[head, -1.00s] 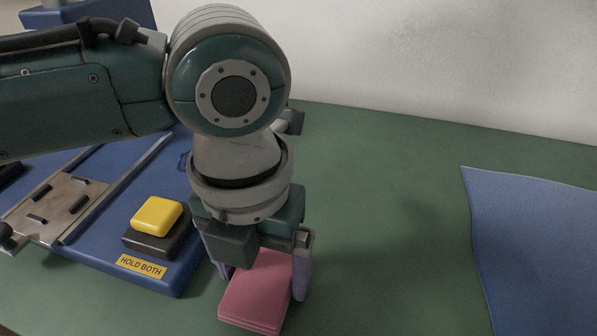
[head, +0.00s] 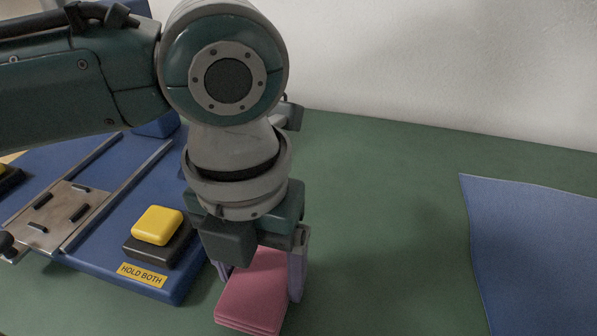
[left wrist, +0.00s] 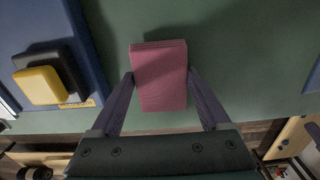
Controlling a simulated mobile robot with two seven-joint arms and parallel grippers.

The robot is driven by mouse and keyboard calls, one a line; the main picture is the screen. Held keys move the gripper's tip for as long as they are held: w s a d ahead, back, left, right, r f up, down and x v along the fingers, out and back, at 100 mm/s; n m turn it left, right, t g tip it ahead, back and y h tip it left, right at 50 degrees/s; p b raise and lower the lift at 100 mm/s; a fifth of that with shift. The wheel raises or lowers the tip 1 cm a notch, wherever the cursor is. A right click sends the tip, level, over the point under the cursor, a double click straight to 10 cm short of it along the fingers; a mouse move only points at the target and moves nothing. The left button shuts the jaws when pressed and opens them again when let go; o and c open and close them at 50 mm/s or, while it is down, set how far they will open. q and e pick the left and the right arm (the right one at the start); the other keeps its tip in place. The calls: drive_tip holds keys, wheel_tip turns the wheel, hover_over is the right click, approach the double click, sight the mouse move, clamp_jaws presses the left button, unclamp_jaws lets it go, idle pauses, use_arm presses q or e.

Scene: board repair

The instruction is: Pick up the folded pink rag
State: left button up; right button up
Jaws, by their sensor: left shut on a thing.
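The folded pink rag (head: 254,293) is a flat, layered pink block in the lower middle of the head view. My left gripper (head: 262,278) points down with a purple finger on each side of the rag. In the left wrist view the rag (left wrist: 160,78) sits between the two fingertips (left wrist: 160,78), which touch its sides. The gripper is shut on it. The rag appears slightly above the green surface, but its exact height is hard to tell. Part of it is hidden behind the gripper body. My right gripper is not in view.
A blue fixture (head: 150,280) with a metal plate (head: 62,215), rails and a yellow button (head: 157,225) labelled "HOLD BOTH" stands close on the left. A blue mat (head: 535,250) lies at the right. The green table (head: 390,200) between is clear.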

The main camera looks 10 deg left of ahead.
sight(260, 276)
use_arm(q)
wheel_tip(260, 276, up, 18)
drive_tip(key=p, duration=0.4)
drive_tip(key=shift+r, duration=0.25)
